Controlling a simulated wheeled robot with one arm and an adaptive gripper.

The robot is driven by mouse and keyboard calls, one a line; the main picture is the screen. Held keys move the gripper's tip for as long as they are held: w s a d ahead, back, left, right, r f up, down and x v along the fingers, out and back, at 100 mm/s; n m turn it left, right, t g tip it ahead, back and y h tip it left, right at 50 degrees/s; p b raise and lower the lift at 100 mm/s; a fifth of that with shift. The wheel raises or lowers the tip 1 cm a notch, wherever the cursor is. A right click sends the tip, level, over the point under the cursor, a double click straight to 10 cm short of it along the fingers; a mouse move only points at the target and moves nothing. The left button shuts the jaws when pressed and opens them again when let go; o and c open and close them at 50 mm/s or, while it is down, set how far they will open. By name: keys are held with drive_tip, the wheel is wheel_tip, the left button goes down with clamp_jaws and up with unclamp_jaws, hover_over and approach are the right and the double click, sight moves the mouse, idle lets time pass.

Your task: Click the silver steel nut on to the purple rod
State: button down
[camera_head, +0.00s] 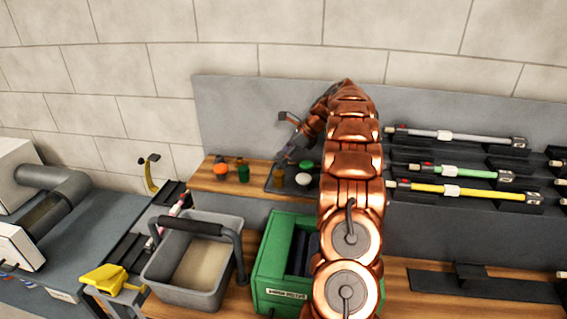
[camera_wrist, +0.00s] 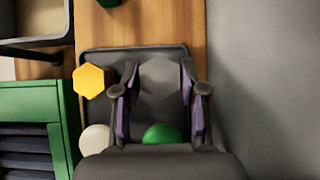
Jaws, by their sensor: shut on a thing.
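My gripper (camera_wrist: 160,95) is shut on a grey hexagonal piece (camera_wrist: 160,75), which looks like the silver steel nut. It is over a dark tray (camera_wrist: 135,57); I cannot tell whether the nut still touches the tray. In the head view my gripper (camera_head: 283,155) is at the tray, and the nut is not clear there. The purple rod (camera_head: 172,213), pinkish purple, lies slanted in a dark rack at the left, beside the grey basket. The basket partly hides it.
Near the gripper are a yellow hexagonal piece (camera_wrist: 89,80), a white round piece (camera_wrist: 95,138) and a green one (camera_wrist: 160,133). A grey basket (camera_head: 190,296) with a raised handle and a green crate (camera_head: 272,262) stand in front. Several rods hang on the right wall.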

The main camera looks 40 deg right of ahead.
drive_tip(key=shift+r+p, duration=1.55)
drive_tip(key=shift+r, duration=0.3)
